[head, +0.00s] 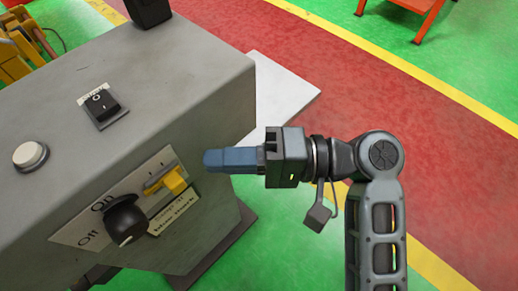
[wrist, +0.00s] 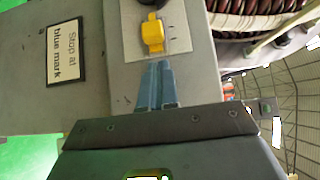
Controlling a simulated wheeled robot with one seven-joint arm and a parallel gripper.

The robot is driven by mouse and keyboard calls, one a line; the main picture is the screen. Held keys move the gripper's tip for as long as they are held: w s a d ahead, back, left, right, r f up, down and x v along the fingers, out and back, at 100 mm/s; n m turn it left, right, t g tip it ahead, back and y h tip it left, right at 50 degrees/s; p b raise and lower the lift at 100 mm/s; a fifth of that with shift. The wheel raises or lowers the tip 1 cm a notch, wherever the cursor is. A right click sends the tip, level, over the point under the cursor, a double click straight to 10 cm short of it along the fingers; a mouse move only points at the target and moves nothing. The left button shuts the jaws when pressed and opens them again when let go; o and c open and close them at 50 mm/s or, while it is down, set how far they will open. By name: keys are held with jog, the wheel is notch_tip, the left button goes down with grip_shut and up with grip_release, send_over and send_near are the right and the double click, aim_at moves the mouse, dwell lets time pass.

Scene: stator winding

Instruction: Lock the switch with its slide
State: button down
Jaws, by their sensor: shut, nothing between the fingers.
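A black rotary switch (head: 125,219) sits on a pale panel (head: 74,234) marked On and Off on the side of a grey cabinet. A yellow slide (head: 172,182) sits on the same panel, just right of the switch. In the wrist view the slide (wrist: 153,35) is straight beyond my fingertips, and only a dark edge of the switch (wrist: 152,2) shows at the top. My gripper (head: 207,159) has blue fingers, shut and empty, just right of the slide. The fingers also show in the wrist view (wrist: 158,66), apparently a little short of the slide.
A label reading "Stop at blue mark" (wrist: 63,51) is beside the panel. The cabinet top (head: 160,68) carries a rocker switch (head: 100,104) and a white button (head: 30,155). Copper-coloured windings (wrist: 262,8) show in the wrist view. Open floor (head: 390,75) lies right of the cabinet.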

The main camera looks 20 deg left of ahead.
aim_at(181, 186)
jog(key=s, duration=0.1)
jog(key=s+a, duration=0.1)
jog(key=shift+s, duration=0.3)
jog(key=shift+s+a+p, duration=0.2)
jog(key=shift+s+p, duration=0.15)
jog(key=shift+s, duration=0.2)
jog(key=shift+s+a+p, duration=0.2)
jog(key=shift+s+p, duration=0.1)
jog(key=shift+s, duration=0.2)
